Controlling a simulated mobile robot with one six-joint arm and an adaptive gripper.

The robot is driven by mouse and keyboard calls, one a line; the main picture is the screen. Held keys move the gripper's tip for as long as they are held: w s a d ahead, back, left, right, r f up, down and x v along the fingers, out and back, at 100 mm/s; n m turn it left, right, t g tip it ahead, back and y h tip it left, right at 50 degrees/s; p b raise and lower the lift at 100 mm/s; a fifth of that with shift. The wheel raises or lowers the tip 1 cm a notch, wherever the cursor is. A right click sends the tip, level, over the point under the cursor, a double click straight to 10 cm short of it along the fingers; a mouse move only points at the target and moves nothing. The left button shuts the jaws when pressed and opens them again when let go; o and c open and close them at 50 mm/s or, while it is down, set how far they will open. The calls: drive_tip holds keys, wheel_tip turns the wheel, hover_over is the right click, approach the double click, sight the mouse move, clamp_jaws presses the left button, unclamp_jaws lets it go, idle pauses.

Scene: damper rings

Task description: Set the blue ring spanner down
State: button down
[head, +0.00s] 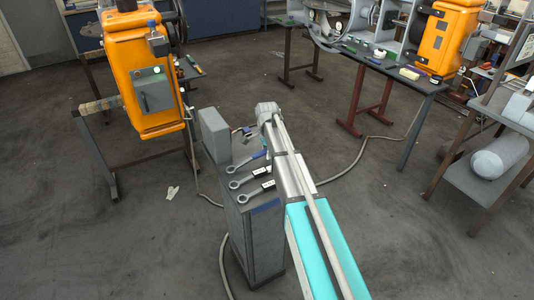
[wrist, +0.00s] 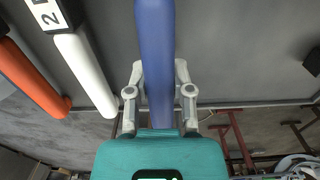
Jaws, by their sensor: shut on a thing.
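The blue ring spanner (head: 257,155) is over the top of a grey cabinet, its ring to the left. In the wrist view its blue handle (wrist: 156,45) runs between the two fingers of my gripper (wrist: 159,78), which is shut on it. I cannot tell whether the spanner touches the cabinet top. In the head view my arm hides the fingers and the handle's right end. In the wrist view, the spanner's ring is out of frame.
Two more ring spanners lie nearer on the cabinet (head: 262,240); the wrist view shows a white handle (wrist: 87,72) and an orange handle (wrist: 32,78). A grey box (head: 215,135) stands at the cabinet's back left. An orange machine (head: 145,85) is farther left.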

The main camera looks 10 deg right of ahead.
drive_tip(key=shift+d+f+y+b, duration=0.1)
drive_tip(key=shift+f+y+b, duration=0.35)
drive_tip(key=shift+f, duration=0.1)
drive_tip(key=c, duration=0.8)
unclamp_jaws()
drive_tip(key=o, duration=0.5)
drive_tip(key=shift+o, duration=0.2)
